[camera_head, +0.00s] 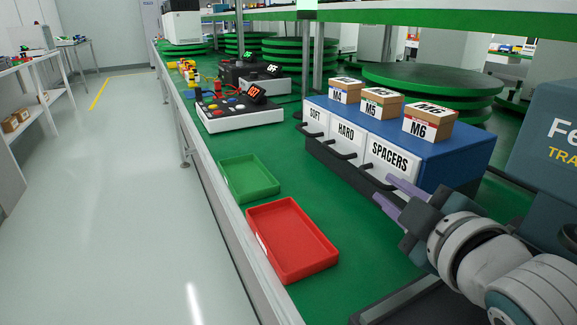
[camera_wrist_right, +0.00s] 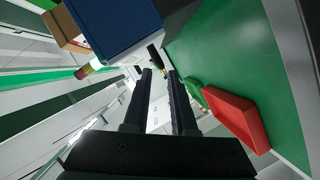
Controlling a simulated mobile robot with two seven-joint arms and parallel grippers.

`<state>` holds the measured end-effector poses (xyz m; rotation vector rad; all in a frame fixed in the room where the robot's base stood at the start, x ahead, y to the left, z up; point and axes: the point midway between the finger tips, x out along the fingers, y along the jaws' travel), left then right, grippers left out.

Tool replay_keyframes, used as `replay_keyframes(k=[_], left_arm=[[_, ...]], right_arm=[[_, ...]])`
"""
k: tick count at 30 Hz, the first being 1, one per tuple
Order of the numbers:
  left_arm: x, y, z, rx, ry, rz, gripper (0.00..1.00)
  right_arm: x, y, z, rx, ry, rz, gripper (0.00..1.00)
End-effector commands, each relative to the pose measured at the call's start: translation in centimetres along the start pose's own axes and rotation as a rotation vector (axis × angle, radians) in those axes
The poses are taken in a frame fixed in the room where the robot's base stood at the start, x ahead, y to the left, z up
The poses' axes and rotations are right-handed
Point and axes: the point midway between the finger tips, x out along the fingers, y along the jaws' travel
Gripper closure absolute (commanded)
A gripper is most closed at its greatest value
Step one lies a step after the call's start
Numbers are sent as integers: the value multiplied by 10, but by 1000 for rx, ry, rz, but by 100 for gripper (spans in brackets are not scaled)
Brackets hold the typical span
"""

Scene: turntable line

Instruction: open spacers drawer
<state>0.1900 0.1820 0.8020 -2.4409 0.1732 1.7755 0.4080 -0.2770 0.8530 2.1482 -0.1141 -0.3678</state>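The spacers drawer (camera_head: 394,160) is the nearest of three white-fronted drawers in the blue cabinet (camera_head: 455,160), and its front looks flush with the others. Its dark bar handle (camera_head: 368,176) sticks out below the label. My left gripper is not in view.
The hard drawer (camera_head: 347,139) and soft drawer (camera_head: 315,118) are further along. Cardboard boxes, including the M6 box (camera_head: 429,123), stand on the cabinet. A red tray (camera_head: 291,240) and a green tray (camera_head: 249,178) lie on the green bench, with bare surface between trays and drawers.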

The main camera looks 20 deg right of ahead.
Motion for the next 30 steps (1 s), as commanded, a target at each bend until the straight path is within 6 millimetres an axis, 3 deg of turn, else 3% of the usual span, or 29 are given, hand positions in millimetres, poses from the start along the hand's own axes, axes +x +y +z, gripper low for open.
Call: replay_keyframes(k=[3, 9, 20, 27, 30], left_arm=[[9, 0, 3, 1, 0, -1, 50], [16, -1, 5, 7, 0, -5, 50], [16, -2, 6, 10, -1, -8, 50], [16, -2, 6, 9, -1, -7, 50], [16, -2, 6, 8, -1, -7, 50]], right_arm=[[24, -2, 1, -1, 2, 2, 75], [49, -2, 1, 1, 0, -1, 75], [56, 0, 0, 0, -1, -2, 75], [56, 0, 0, 1, -1, -2, 99], [56, 0, 0, 1, -1, -2, 100]])
